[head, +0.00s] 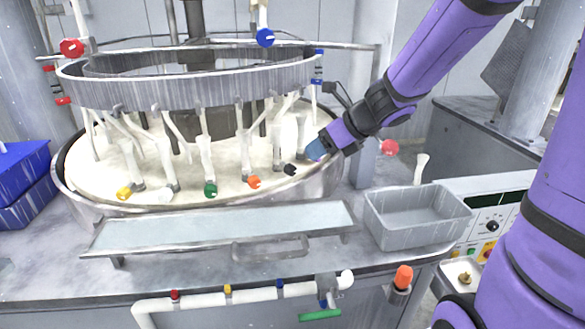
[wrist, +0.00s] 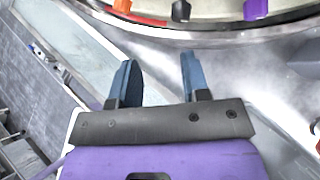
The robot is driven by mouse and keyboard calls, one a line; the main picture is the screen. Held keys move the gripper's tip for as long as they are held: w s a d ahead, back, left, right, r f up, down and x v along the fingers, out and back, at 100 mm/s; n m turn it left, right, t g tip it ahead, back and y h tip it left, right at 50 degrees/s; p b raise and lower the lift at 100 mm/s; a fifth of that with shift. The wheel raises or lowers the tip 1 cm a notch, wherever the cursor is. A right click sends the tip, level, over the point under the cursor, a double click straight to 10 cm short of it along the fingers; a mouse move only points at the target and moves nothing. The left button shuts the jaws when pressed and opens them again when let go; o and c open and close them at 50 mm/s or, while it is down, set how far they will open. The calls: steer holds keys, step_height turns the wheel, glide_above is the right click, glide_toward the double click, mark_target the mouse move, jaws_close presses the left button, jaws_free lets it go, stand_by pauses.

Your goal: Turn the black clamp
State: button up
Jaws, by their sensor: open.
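The black clamp (head: 290,169) is a small dark knob on the front right part of the round platen machine, just right of the orange clamp (head: 254,182). In the wrist view the black clamp (wrist: 181,10) shows at the top edge, partly cut off. My gripper (head: 313,151) is beside it on the right in the head view, its blue fingers seen side-on. In the wrist view my gripper (wrist: 159,62) is open and empty, its fingers apart from the clamp and short of the machine's rim.
A green clamp (head: 210,189) and a yellow clamp (head: 124,192) sit farther left. A purple clamp (wrist: 255,9) shows right of the black one in the wrist view. A long flat tray (head: 220,228) and a grey bin (head: 418,235) stand in front of the machine.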

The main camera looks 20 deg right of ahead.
mark_target(295, 167)
steer(key=w+a+f+m, duration=0.1)
steer(key=w+f, duration=0.1)
steer(key=f, duration=0.1)
steer(key=w+a+f+m, duration=0.1)
steer(key=w+f, duration=0.2)
steer(key=w+a+f+m, duration=0.1)
steer(key=w+f+m, duration=0.1)
steer(key=w+f, duration=0.1)
steer(key=shift+w+a+f+t, duration=0.1)
steer(key=shift+w+a+t, duration=0.05)
steer(key=shift+w+t, duration=0.15)
stand_by(0.3)
steer(key=c, duration=0.6)
